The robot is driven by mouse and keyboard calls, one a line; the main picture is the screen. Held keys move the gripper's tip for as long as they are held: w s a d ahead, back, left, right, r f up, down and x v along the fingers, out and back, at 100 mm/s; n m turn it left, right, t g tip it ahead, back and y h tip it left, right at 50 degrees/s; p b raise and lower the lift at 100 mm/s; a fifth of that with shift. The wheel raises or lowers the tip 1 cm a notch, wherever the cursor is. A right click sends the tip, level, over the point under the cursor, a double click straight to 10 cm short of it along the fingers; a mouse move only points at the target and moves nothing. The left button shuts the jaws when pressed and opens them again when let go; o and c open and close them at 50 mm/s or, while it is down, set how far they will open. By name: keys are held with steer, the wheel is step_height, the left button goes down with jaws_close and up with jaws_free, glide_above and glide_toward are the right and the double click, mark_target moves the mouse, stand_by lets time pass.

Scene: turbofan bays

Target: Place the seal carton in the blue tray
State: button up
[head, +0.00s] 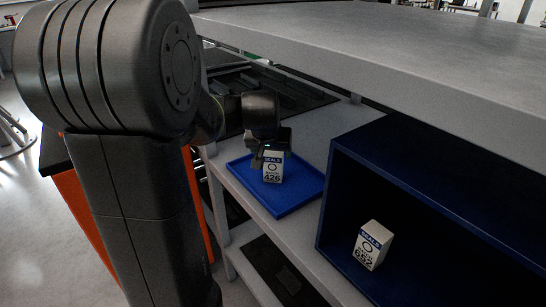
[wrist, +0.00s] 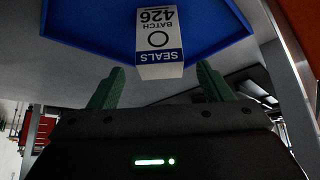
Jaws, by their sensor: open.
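A white seal carton (head: 273,168) with a blue SEALS band and batch number 426 stands upright in the blue tray (head: 287,207) on the shelf. In the wrist view the same carton (wrist: 160,38) appears upside down, over the tray's blue floor (wrist: 90,25). My gripper (head: 262,156) is just behind the carton in the head view, partly hidden by it. In the wrist view my gripper (wrist: 160,74) is open, its green fingers spread wide with the carton beyond and between the tips. I see no finger touching the carton.
A second SEALS carton (head: 372,246), its number seemingly 652, sits tilted-looking in the dark blue open bin (head: 335,200) at right. A grey upper shelf (head: 400,50) overhangs the tray and bin. An orange cabinet (head: 85,190) stands at left.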

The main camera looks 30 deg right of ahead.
steer(key=shift+v, duration=2.1)
